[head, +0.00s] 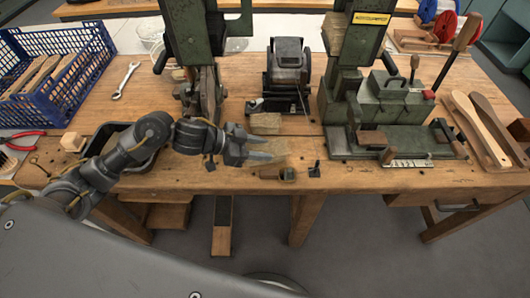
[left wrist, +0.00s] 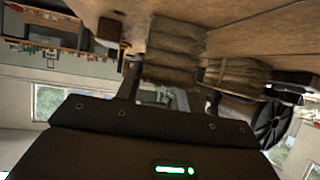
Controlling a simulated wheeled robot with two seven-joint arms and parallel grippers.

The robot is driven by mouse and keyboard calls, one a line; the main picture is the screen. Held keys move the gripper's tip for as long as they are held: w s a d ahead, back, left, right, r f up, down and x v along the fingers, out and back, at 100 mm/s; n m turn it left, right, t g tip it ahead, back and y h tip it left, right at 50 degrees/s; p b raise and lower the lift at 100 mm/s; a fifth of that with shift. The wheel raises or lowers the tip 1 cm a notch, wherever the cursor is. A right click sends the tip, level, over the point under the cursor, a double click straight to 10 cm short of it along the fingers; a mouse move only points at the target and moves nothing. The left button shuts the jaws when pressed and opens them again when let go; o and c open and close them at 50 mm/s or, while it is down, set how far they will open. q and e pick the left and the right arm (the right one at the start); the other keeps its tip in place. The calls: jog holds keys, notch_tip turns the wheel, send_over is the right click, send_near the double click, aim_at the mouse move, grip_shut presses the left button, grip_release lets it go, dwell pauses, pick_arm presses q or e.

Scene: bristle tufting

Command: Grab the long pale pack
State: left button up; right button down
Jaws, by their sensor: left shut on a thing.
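The long pale pack (head: 275,148), a bundle of straw-coloured bristle, lies at the front middle of the wooden bench. My left gripper (head: 268,156) reaches it from the left and is shut on it; the fingers partly cover the pack. In the left wrist view the pack (left wrist: 175,50) shows large, directly ahead of the jaws. A shorter pale pack (head: 266,122) lies just behind it, apart from the gripper, and a second pale bundle also shows in the left wrist view (left wrist: 235,75). My right gripper is not in view.
Green machines stand left (head: 203,92) and right (head: 395,100) of the gripper, with a dark motor (head: 288,65) behind. A small wooden-and-dark tool (head: 278,174) lies near the front edge. A blue crate (head: 62,85), wrench (head: 126,80) and red pliers (head: 24,138) are at left.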

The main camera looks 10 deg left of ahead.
pick_arm(q)
jog(key=shift+c, duration=0.7)
